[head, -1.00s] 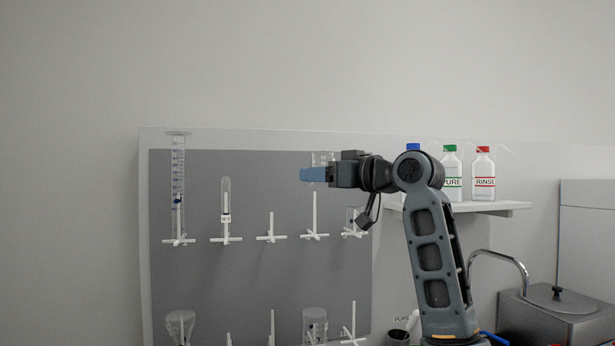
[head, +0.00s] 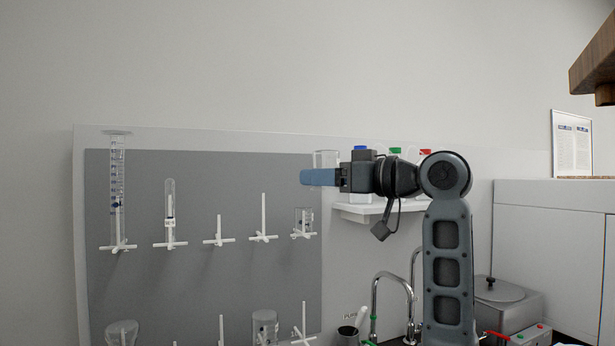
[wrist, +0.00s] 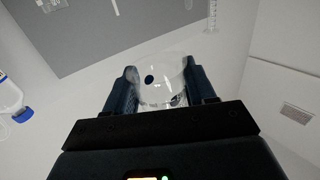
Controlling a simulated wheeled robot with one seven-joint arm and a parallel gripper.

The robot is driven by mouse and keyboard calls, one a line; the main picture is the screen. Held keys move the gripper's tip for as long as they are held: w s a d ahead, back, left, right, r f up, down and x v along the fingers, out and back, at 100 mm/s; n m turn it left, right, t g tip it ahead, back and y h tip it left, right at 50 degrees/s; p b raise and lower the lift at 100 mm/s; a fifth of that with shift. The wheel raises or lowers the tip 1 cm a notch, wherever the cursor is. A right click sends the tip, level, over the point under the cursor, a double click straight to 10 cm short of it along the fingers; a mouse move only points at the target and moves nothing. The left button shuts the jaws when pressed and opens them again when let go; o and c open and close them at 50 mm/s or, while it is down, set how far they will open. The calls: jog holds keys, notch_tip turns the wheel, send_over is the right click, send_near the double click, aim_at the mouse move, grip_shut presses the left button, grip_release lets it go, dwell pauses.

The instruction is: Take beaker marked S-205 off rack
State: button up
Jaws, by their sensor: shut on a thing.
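My gripper (head: 318,177) is shut on a clear glass beaker (head: 325,159), held up in front of the right edge of the rack. In the wrist view the beaker (wrist: 160,80) sits between the two dark fingers, with a dark round spot on its glass. No S-205 lettering can be read on it. The grey peg rack (head: 200,270) hangs on the wall to the left and below. The beaker is apart from its pegs. An upper-row peg (head: 263,215) left of the gripper is bare.
The rack also holds a graduated cylinder (head: 117,190), a test tube (head: 170,210) and a small beaker (head: 304,219). A white shelf (head: 365,212) with wash bottles is partly behind my arm. A tap (head: 377,300) stands below. A wooden edge (head: 595,70) juts in at upper right.

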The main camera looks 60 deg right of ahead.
jog(key=shift+s, duration=0.3)
